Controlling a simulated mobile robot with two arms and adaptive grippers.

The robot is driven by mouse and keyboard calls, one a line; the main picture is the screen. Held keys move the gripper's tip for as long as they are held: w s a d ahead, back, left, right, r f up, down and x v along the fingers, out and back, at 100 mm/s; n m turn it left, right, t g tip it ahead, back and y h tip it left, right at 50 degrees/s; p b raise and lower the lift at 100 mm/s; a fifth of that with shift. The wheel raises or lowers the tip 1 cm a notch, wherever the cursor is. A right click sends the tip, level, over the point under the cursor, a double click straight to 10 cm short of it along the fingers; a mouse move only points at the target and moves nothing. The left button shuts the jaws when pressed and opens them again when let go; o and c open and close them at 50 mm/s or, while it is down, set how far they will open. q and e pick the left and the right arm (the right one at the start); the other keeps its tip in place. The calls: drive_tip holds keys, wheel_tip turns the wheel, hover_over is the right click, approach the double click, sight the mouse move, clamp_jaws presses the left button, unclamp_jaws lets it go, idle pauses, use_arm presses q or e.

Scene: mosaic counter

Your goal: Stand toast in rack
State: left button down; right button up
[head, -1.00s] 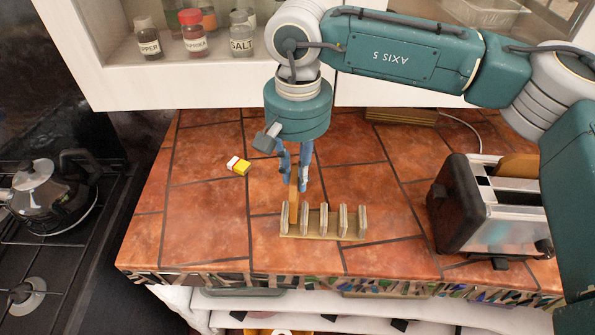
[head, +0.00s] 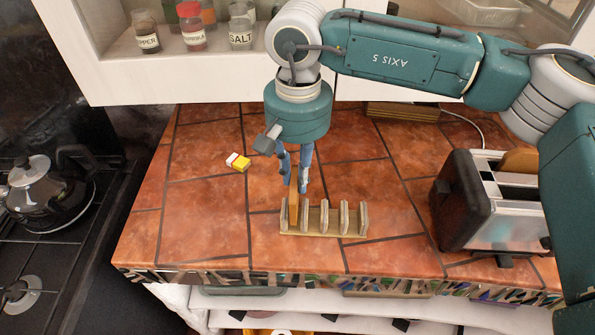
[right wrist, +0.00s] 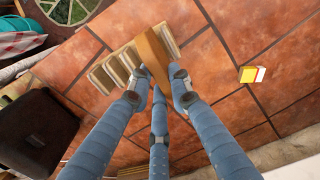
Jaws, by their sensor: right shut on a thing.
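My right gripper (head: 294,184) is shut on a brown slice of toast (head: 294,207), held on edge. The wooden toast rack (head: 334,234) stands on the counter with its row of upright dividers. The slice's lower part is between the two leftmost dividers in the head view; whether it touches the base cannot be told. In the right wrist view the slice (right wrist: 152,52) shows edge-on between the fingertips, at one end of the rack (right wrist: 118,70). Another slice (head: 520,162) sticks up from the toaster (head: 487,205) at the right. My left gripper is not in view.
A small yellow, white and red box (head: 238,162) lies left of the gripper. A stove with a kettle (head: 48,195) is at the far left. A cabinet with spice jars is behind. The counter's front edge is just before the rack.

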drive_tip(key=shift+f+b, duration=1.15)
drive_tip(key=shift+f, duration=0.25)
drive_tip(key=o, duration=0.5)
drive_tip(key=shift+o, duration=0.4)
drive_tip(key=o, duration=0.5)
drive_tip(key=shift+r, duration=0.1)
wheel_tip(320, 180, up, 12)
drive_tip(key=shift+f, duration=0.1)
idle(0.3)
